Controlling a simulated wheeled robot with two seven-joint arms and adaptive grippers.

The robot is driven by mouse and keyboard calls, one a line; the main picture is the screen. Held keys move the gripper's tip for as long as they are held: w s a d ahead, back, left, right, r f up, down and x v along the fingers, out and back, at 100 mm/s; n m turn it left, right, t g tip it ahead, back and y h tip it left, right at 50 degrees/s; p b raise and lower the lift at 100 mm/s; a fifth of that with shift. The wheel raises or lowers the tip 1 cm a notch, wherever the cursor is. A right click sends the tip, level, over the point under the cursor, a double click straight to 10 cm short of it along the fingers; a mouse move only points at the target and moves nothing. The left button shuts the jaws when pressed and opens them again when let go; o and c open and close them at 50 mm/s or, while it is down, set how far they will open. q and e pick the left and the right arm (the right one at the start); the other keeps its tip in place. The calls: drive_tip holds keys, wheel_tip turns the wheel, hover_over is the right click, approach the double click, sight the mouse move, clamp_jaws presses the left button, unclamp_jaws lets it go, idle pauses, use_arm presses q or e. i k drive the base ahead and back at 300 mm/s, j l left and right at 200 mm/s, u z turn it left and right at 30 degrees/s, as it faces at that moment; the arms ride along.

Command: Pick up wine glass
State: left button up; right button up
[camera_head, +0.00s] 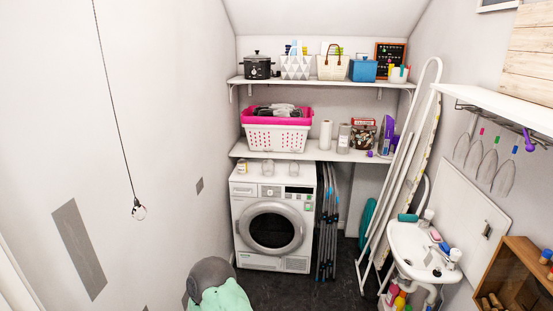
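Several small clear glass items stand on top of the white dryer (273,222). One glass item (267,167) is near the middle, another (241,166) is at the left, and a third (292,169) is to the right. They are too small to tell which, if any, is a wine glass. Neither of my grippers shows in the head view.
Above the dryer, shelves hold a pink and white basket (277,136) and a slow cooker (257,66). An ironing board (404,165) leans at right, beside a sink (421,248). A grey and mint-green object (218,287) stands in front. Dark floor (325,290) shows before the dryer.

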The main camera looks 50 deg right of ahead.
sight(294, 168)
drive_tip(key=i+l, duration=0.1)
drive_tip(key=l, duration=0.35)
drive_tip(key=i+l, duration=0.1)
drive_tip(key=l, duration=0.85)
drive_tip(key=i+l, duration=0.15)
drive_tip(key=l, duration=0.3)
drive_tip(key=u, duration=0.05)
